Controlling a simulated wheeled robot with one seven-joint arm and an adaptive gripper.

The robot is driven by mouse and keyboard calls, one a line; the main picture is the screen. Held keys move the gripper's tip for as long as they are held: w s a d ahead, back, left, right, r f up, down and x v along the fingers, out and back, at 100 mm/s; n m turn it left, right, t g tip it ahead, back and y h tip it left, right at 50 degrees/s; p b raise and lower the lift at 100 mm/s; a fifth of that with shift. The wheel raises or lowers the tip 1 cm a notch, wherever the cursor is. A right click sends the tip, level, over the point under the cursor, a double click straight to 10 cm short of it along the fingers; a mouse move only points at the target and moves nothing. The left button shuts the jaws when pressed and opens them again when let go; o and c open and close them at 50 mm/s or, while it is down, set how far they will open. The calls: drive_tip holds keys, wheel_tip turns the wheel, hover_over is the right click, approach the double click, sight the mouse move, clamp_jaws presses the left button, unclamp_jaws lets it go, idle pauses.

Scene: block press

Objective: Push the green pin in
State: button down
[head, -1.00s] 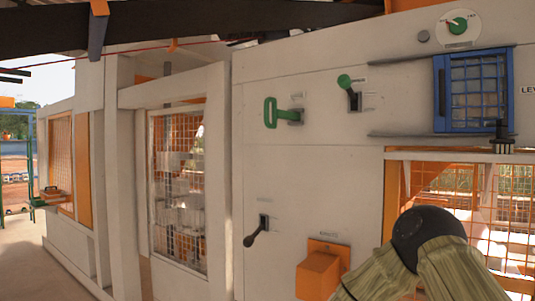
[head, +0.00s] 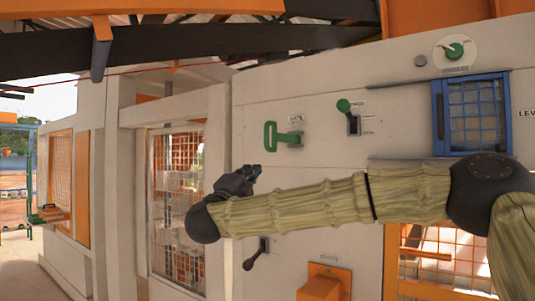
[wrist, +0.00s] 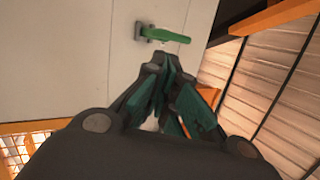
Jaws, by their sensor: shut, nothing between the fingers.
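The green piece (head: 283,136) that best fits the pin is a loop-ended handle. It sticks out from a grey bracket on the white wall panel, under a small label that seems to read "GATE". In the wrist view the green handle (wrist: 168,36) shows just beyond my fingertips. My gripper (head: 267,171) is shut and empty, in front of the panel, below and left of the handle. Its fingers also show in the wrist view (wrist: 165,68), with a gap between them and the handle. I see no contact. How far the handle stands out is hard to tell.
A green-tipped lever (head: 346,108), a blue-framed mesh window (head: 440,118) and a green-knobbed dial (head: 453,50) lie to the right. A black lever (head: 255,252) and an orange box (head: 320,287) are below my arm. A mesh door (head: 178,205) is left.

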drive_tip(key=p+x, duration=0.6)
drive_tip(key=x, duration=0.8)
idle(0.4)
